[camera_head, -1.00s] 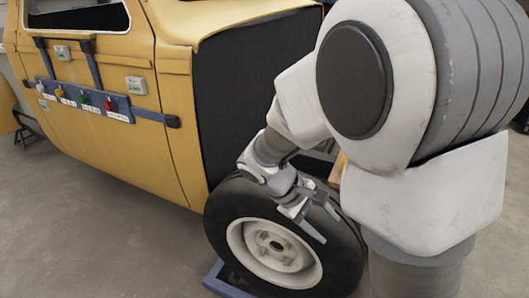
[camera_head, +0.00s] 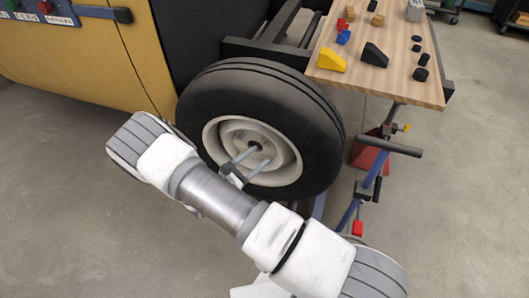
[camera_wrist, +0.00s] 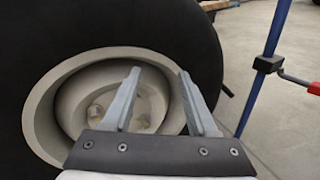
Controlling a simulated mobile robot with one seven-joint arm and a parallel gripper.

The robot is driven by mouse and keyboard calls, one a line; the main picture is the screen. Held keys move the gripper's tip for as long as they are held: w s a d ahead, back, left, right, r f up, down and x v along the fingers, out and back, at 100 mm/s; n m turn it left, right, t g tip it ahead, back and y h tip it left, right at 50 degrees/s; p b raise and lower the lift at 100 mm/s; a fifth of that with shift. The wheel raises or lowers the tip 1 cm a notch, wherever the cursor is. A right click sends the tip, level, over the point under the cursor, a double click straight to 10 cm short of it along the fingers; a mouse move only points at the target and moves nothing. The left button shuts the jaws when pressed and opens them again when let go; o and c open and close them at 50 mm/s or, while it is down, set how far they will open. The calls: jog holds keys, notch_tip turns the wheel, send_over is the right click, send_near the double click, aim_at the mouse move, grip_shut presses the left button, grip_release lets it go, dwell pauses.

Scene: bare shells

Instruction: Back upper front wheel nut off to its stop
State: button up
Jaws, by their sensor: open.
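The front wheel shows a black tyre (camera_head: 315,125) and a pale rim (camera_head: 285,175) in the head view. In the wrist view the rim (camera_wrist: 45,105) and its recessed hub fill the left and middle. Two small nut-like shapes show on the hub, one at left (camera_wrist: 95,113) and one lower, near the left finger (camera_wrist: 142,121). I cannot tell which is the upper front nut; part of the hub is hidden by my fingers. My gripper (camera_head: 261,156) is open and empty in front of the hub. Its fingers (camera_wrist: 159,74) are apart in the wrist view, with nothing between them.
A wooden-topped table (camera_head: 430,80) with colored blocks and black pieces stands right of the wheel. Its blue stand (camera_head: 350,212) has clamps beside the tyre. The yellow vehicle body (camera_head: 90,62) is at left. The floor (camera_head: 460,190) is clear at right.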

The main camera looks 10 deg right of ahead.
aim_at(265, 147)
jog(key=s+a+f+n+t+y+b, duration=0.1)
jog(key=a+f+n+t+y+b, duration=0.15)
jog(key=f+n+t+y, duration=0.75)
jog(key=w+d+f+g+h+b, duration=0.1)
jog(key=w+d, duration=0.1)
jog(key=w, duration=0.3)
jog(key=w+d+f+m+g+h+b, duration=0.1)
jog(key=w+d+g+h, duration=0.1)
jog(key=w, duration=0.3)
jog(key=w+d+f+m+g+h+b, duration=0.1)
jog(key=w+d+h, duration=0.1)
jog(key=w+d, duration=0.2)
jog(key=shift+w+f+g+b, duration=0.15)
jog(key=shift+w+g+b, duration=0.15)
jog(key=shift+w+b, duration=0.1)
jog(key=shift+c, duration=0.2)
grip_shut()
